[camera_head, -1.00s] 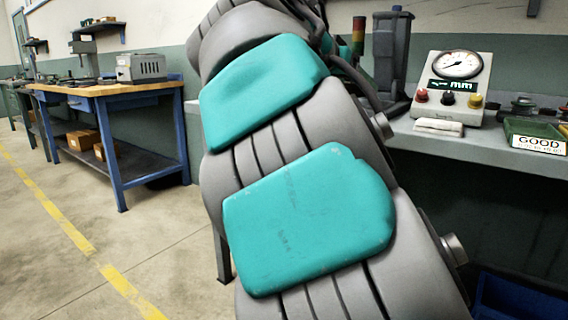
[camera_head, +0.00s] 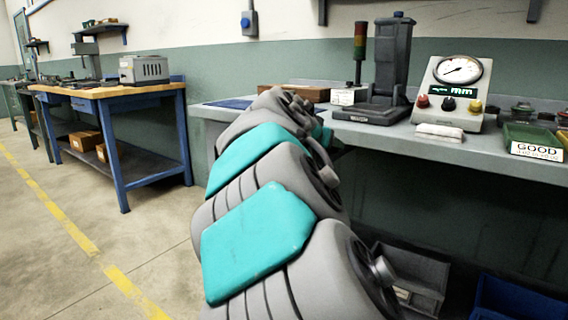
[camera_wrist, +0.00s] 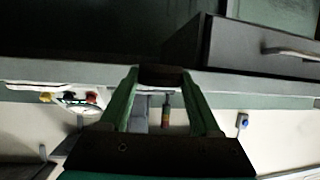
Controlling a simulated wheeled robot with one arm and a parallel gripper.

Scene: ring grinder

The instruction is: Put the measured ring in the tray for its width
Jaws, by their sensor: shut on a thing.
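In the wrist view, which is upside down, the two green fingers of my gripper (camera_wrist: 160,78) close in on a dark brownish thing at their tips, likely the ring (camera_wrist: 163,71). It is dim and its full shape cannot be made out. A green tray labelled GOOD (camera_head: 535,142) sits at the right of the grey bench. A brown tray with a white label (camera_head: 295,92) lies farther left; its label is unreadable. The gauge with dial and mm display (camera_head: 455,85) stands left of the green tray.
A dark grey stand (camera_head: 393,65) and a signal tower (camera_head: 360,45) are on the grey bench (camera_head: 480,150). A white cloth (camera_head: 439,132) lies before the gauge. Dark and blue bins (camera_head: 515,300) stand below. A wooden workbench (camera_head: 110,88) is at left, with open floor between.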

